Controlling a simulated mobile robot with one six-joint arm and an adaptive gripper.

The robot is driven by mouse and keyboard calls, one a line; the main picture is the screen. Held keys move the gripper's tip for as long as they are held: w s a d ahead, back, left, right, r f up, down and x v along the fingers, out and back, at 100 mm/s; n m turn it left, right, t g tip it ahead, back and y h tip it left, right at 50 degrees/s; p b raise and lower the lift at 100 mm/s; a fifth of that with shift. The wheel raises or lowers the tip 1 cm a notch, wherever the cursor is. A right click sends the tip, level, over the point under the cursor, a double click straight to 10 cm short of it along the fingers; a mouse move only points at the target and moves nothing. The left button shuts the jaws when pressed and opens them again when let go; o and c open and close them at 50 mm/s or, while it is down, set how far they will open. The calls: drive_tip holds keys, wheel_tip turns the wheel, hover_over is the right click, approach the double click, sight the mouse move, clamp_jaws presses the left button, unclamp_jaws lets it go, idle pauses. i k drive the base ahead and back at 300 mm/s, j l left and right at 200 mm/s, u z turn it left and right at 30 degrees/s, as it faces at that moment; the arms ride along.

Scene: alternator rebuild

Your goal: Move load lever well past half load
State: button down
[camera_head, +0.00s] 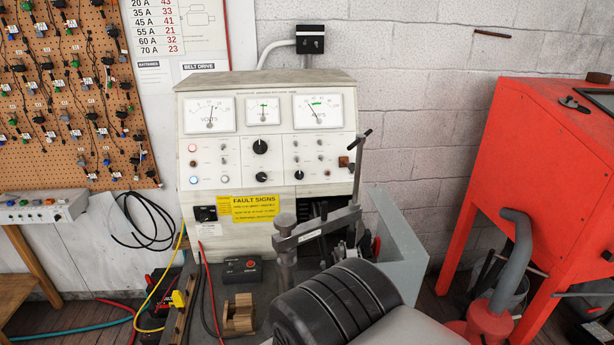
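A pale test bench (265,92) with dials stands against the wall. A small lever with a brown knob (344,161) sticks out at the right end of its front panel. A taller grey rod with a black T-handle (362,135) rises just right of it, in front of the bench's edge. I cannot tell for certain which is the load lever. No load scale can be read. My gripper's fingers are not seen.
A grey clamp arm (318,226) stands before the bench. A large black ribbed cylinder (330,302) fills the lower middle. A red cabinet (540,150) stands at right. A wooden block (238,315) and cables lie at lower left.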

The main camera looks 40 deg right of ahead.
sight(351, 166)
drive_tip(key=k+l, duration=0.15)
drive_tip(key=l, duration=0.25)
drive_tip(key=k+l, duration=0.15)
drive_tip(key=l, duration=0.25)
drive_tip(key=k+l+u, duration=0.1)
drive_tip(key=l, duration=0.3)
drive_tip(key=k+l, duration=0.2)
drive_tip(key=l, duration=0.15)
drive_tip(key=i+l, duration=0.15)
drive_tip(key=l, duration=0.15)
drive_tip(key=i+l, duration=0.35)
drive_tip(key=l, duration=0.25)
drive_tip(key=u, duration=0.05)
